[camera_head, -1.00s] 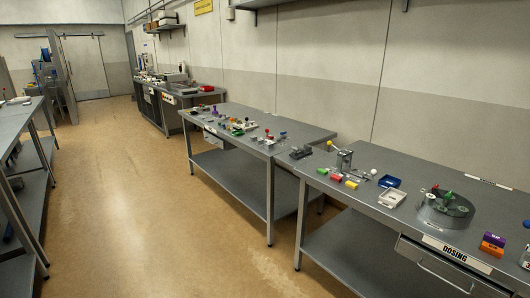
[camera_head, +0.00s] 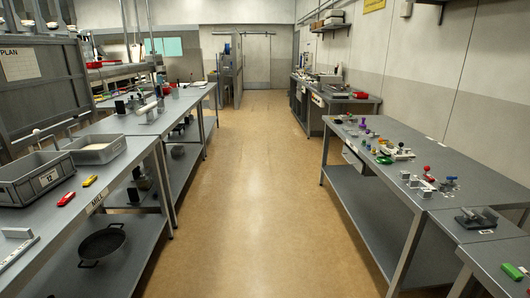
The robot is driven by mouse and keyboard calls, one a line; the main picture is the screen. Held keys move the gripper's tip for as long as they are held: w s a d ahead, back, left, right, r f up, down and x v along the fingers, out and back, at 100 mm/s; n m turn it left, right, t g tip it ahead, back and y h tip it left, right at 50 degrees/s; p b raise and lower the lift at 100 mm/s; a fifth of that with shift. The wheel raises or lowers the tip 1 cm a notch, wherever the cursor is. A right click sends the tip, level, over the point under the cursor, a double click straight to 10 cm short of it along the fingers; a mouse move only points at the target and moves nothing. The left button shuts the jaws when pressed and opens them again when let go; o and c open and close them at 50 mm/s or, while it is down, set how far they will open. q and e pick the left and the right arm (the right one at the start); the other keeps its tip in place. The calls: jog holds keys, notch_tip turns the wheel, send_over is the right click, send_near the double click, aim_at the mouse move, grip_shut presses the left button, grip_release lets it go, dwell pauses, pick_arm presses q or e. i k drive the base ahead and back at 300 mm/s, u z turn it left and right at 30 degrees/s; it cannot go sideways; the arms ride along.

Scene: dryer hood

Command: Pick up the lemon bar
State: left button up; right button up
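A small yellow bar (camera_head: 90,181), which may be the lemon bar, lies on the left workbench (camera_head: 120,166) near its front edge. A red bar (camera_head: 66,199) lies beside it, nearer to me. The yellow bar is small in the picture, so its details cannot be made out. Neither of my grippers is in view.
Grey crates (camera_head: 34,178) and (camera_head: 97,149) stand on the left bench behind the bars. A dark pan (camera_head: 102,244) rests on its lower shelf. A right workbench (camera_head: 400,190) carries several small parts. The floor aisle (camera_head: 245,190) between the benches is clear.

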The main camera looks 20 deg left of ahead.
aim_at(92, 178)
jog(key=u, duration=1.25)
jog(key=i, duration=1.3)
jog(key=u, duration=0.85)
jog(key=i, duration=0.3)
jog(key=u, duration=0.1)
